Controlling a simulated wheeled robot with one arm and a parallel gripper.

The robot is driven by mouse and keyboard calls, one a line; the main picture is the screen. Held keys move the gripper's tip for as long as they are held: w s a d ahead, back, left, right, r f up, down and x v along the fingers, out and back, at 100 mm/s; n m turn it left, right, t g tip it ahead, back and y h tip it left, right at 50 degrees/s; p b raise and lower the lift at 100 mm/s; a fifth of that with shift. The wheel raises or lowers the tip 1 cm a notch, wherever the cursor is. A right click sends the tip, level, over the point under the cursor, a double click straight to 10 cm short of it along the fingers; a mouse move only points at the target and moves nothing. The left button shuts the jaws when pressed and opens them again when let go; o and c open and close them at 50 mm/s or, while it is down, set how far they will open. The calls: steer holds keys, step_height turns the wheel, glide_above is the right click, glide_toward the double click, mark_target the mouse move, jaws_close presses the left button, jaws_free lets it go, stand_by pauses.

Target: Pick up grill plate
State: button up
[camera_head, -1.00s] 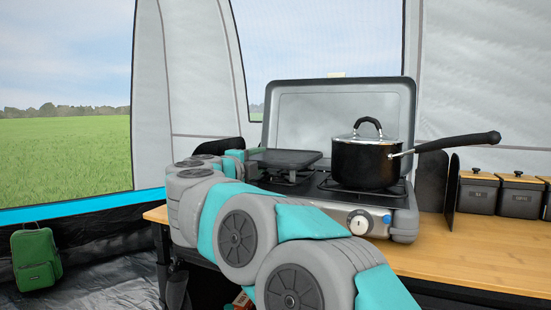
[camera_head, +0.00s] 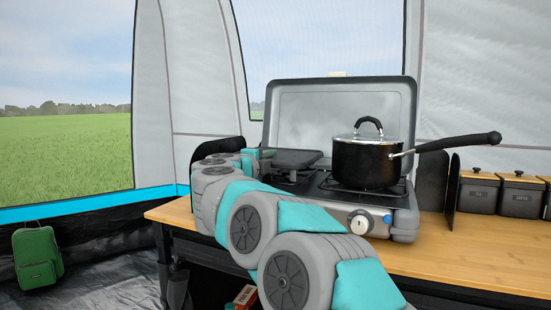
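The grey camp stove (camera_head: 405,222) stands on a wooden table (camera_head: 455,262) with its lid raised behind. A black lidded pot (camera_head: 366,163) sits on the right burner, its long handle pointing right. Dark canisters (camera_head: 479,194) stand at the right.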

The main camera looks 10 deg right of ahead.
jaws_close()
steer(key=shift+f, duration=0.1)
steer(key=shift+f, duration=0.15)
stand_by(0.7)
